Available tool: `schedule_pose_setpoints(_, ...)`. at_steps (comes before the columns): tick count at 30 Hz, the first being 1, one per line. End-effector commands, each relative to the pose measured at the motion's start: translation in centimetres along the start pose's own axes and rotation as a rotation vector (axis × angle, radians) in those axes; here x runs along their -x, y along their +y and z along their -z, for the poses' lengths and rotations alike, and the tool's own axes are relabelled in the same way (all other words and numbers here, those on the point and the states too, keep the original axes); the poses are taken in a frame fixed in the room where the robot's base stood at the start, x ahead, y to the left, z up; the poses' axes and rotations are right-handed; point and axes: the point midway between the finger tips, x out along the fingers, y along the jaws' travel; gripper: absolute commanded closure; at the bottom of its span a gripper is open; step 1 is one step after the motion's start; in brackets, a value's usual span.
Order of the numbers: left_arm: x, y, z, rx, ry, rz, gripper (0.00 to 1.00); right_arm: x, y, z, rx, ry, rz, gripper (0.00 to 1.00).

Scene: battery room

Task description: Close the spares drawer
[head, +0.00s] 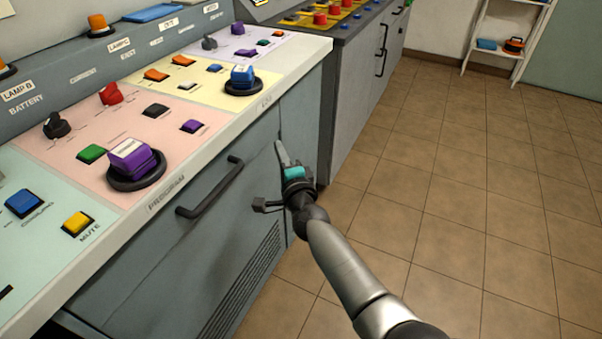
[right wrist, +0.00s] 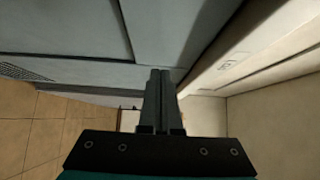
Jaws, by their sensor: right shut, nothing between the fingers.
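A grey console front (head: 185,232) with a long black bar handle (head: 210,187) is below the countertop in the head view. No spares label is readable, and I cannot tell which part is the spares drawer or how far open it is. My right gripper (head: 279,146) is shut and empty, right of the handle, close to the seam near the front's right end. In the right wrist view its closed fingers (right wrist: 160,73) point at grey panels (right wrist: 190,25). Whether the tips touch is unclear. My left gripper is not in view.
The sloped countertop (head: 235,112) carries several coloured buttons and knobs, including a purple knob (head: 135,160). A second grey cabinet (head: 350,105) stands beyond. Tiled floor (head: 470,190) on the right is clear. A white shelf (head: 503,30) stands at the far wall.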

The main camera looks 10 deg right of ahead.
Motion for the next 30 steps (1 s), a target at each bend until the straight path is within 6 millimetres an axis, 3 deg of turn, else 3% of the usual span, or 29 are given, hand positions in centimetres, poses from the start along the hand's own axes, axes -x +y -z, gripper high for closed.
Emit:
schedule_pose_setpoints(18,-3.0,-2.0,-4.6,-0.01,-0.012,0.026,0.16,7.1,0.0,0.1,0.002,0.002,-0.002,1.0)
schedule_pose_setpoints(30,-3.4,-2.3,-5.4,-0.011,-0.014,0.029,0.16,8.5,0.4,0.2,0.013,0.001,-0.009,1.0)
